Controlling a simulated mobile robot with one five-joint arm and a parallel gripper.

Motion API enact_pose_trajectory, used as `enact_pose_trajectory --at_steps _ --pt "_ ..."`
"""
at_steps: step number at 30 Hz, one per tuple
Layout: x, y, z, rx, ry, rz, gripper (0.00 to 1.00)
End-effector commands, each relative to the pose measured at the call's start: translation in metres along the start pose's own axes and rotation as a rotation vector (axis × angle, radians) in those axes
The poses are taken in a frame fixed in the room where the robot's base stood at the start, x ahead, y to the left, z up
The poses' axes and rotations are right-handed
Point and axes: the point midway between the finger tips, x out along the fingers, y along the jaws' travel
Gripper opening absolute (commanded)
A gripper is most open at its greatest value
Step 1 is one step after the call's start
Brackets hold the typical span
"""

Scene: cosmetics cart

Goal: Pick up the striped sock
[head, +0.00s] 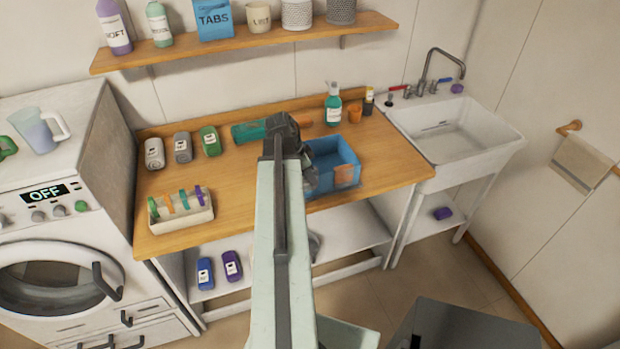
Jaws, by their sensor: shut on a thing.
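My gripper (310,178) is at the left side of a blue open bin (347,152) on the wooden counter, mostly hidden behind my own arm. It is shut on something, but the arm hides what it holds. I cannot make out a striped sock anywhere. A small orange patch (343,174) shows at the bin's front; I cannot tell what it is.
Several bottles stand on the counter, with a teal one (333,104) behind the bin. A pale tray (182,210) with coloured items is at left. A white sink (455,130) is right, a washing machine (62,235) left. The counter's right end is clear.

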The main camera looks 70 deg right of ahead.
Motion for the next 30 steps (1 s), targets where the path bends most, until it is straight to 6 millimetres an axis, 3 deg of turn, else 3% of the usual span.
enact_pose_trajectory --at_steps 1,18,23,30 --pt "-0.015 0.000 -0.006 0.000 0.000 0.000 0.00" --pt "-0.123 0.000 -0.051 0.000 0.000 0.000 0.00" --pt "-0.140 0.000 -0.058 0.000 0.000 0.000 0.00" --pt "-0.140 0.000 -0.058 0.000 0.000 0.000 0.00"
